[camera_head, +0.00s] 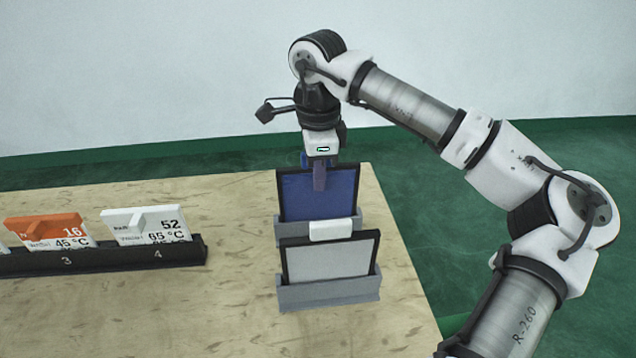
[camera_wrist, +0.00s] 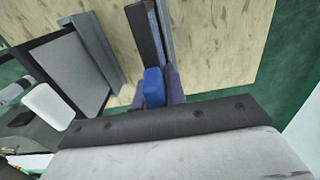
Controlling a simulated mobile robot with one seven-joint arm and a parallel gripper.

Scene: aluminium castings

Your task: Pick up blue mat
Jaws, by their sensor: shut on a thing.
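The blue mat (camera_head: 335,193) is a blue panel with a dark frame, standing upright in the rear grey holder (camera_head: 350,222). In the wrist view the mat (camera_wrist: 144,35) shows nearly edge-on, with a blue handle block (camera_wrist: 153,84) at its top. My gripper (camera_head: 319,178) is above the mat, pointing down, with its purple fingers at the top edge. In the wrist view the gripper (camera_wrist: 163,88) is shut on the blue handle block. The mat's lower edge is hidden in the holder.
A grey panel (camera_head: 330,262) with a white handle (camera_head: 331,230) stands in a front holder (camera_head: 330,292), close before the blue mat. A black rack (camera_head: 110,260) with an orange card (camera_head: 45,228) and a white card (camera_head: 145,222) lies left. Bare wooden table (camera_head: 235,235) separates them.

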